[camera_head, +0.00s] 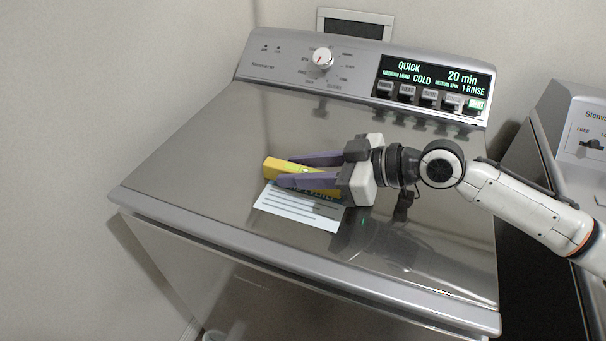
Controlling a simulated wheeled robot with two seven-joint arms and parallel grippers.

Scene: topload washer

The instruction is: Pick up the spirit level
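The yellow spirit level (284,167) lies on the washer's closed grey lid, left of my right gripper. A small greenish vial shows on it. My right gripper (276,170) reaches in from the right with its two purple fingers apart. The far finger passes behind the level and the near finger crosses in front of or over it, hiding part of it. Some yellow shows below the near finger. I cannot tell whether the fingers touch the level. My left gripper is not in view.
A white printed card (297,208) lies on the lid just in front of the level. The washer's control panel (370,75) with knob and lit display rises behind. A second machine (580,130) stands at the right. The lid's left side is clear, with a wall beyond.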

